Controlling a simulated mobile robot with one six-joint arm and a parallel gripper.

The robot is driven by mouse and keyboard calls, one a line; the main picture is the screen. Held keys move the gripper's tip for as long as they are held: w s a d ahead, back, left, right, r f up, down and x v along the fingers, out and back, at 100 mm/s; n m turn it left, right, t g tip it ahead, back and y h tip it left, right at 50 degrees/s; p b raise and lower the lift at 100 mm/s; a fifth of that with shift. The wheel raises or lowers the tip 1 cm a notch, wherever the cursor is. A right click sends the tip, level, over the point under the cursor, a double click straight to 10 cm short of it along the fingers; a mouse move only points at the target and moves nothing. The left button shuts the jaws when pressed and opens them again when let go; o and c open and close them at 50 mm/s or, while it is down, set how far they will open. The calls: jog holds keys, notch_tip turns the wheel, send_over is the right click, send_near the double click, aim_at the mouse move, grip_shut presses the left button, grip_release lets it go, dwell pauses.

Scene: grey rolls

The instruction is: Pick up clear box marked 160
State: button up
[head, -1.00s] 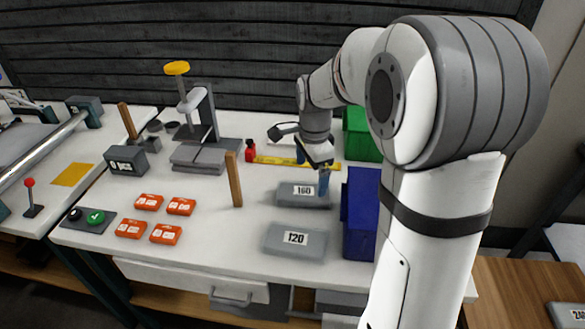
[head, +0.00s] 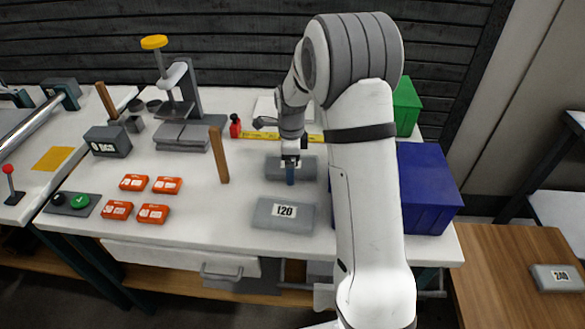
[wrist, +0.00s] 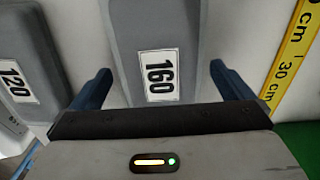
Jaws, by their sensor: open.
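The box marked 160 (head: 275,171) lies flat on the white table as a grey, lidded block. My gripper (wrist: 160,72) is open, one finger on each side of the box, with a gap showing at the right finger. I cannot tell how far the fingertips are above the table.
A similar grey box marked 120 (head: 283,216) lies just in front. A blue bin (head: 430,190) and a green bin (head: 406,105) stand at right. A yellow ruler (head: 262,135) lies behind, and a wooden post (head: 219,155) stands left. Several orange boxes (head: 133,183) lie further left.

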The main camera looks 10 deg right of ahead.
jog(key=shift+f, duration=0.15)
jog(key=c, duration=1)
jog(key=shift+c, duration=0.2)
